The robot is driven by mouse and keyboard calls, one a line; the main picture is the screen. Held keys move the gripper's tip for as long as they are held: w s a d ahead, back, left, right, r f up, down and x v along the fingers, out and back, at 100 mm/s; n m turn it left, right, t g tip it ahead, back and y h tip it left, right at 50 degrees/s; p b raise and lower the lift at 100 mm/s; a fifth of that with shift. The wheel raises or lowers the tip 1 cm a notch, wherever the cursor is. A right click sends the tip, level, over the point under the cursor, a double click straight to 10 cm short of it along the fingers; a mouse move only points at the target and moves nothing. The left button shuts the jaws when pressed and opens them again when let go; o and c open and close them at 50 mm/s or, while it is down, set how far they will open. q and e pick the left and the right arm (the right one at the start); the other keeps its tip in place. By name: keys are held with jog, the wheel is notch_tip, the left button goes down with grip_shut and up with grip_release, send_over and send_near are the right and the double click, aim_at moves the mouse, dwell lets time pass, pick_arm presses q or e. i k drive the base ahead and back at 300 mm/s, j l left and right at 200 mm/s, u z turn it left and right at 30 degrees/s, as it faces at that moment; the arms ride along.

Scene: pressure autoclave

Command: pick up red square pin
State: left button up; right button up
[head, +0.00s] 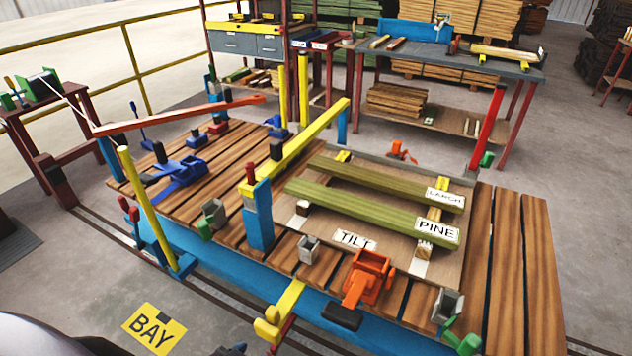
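I see no part that is clearly marked as the red square pin. A small red upright piece (251,172) stands on the yellow-topped blue post (258,215) near the middle of the bench's front; its exact shape is too small to tell. A taller red upright (489,127) stands at the bench's right back corner. A red knob (124,203) stands off the bench's left front. Neither of my grippers can be made out in the head view.
The slatted bench (510,270) carries a tilt board with two green timbers, one labelled PINE (370,212). An orange clamp (369,275), a blue clamp (180,175) and a long yellow bar (312,142) stand on it. The bench's right-hand slats are clear.

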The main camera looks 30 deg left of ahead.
aim_at(249, 166)
jog(key=i+j, duration=0.1)
jog(key=j, duration=2.1)
